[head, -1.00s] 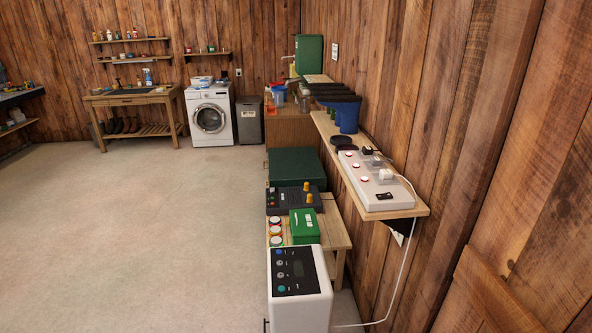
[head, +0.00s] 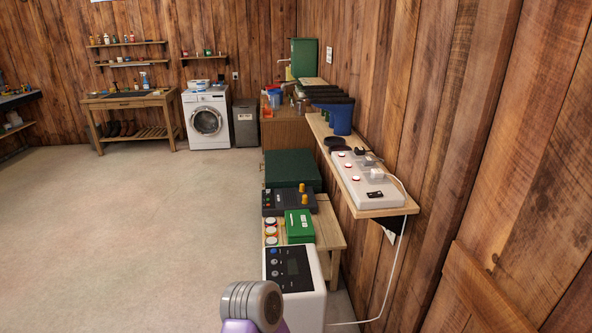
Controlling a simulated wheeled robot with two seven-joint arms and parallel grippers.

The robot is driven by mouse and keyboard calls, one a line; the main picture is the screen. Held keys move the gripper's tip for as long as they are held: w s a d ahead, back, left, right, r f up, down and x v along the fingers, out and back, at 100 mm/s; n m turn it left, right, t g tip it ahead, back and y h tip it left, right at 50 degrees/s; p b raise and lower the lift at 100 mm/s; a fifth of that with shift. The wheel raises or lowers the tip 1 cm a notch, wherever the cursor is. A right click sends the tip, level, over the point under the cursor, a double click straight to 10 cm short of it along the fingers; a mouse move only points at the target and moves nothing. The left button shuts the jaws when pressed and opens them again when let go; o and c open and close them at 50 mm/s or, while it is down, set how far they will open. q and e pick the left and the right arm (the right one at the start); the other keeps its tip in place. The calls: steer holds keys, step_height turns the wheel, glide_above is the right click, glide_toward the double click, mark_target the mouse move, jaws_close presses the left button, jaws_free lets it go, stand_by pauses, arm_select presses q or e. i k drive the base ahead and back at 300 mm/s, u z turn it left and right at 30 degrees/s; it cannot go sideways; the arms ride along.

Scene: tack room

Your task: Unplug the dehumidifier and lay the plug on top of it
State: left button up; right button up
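The dehumidifier (head: 312,305) is a white box with a dark control panel on top, standing on the floor at bottom centre. A white cord (head: 396,262) runs from behind it up past the shelf edge to a power strip (head: 349,179) on the wall shelf. Several plugs sit in the strip. A white plug (head: 377,174) is nearest, where the white cord seems to lead. A grey plug (head: 369,161) and a black plug (head: 360,152) sit farther back. Both my grippers are out of view; only a grey and purple part of my arm shows, overlapping the dehumidifier's lower left.
The wooden shelf (head: 385,212) juts from the right wall, also holding a blue container (head: 341,120). Behind the dehumidifier, a low bench (head: 328,232) holds a green box (head: 299,226) and a dark device (head: 280,203). The floor to the left is clear.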

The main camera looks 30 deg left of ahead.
mark_target(377, 173)
steer(key=u, duration=0.9)
steer(key=i, duration=0.5)
steer(key=u, duration=0.05)
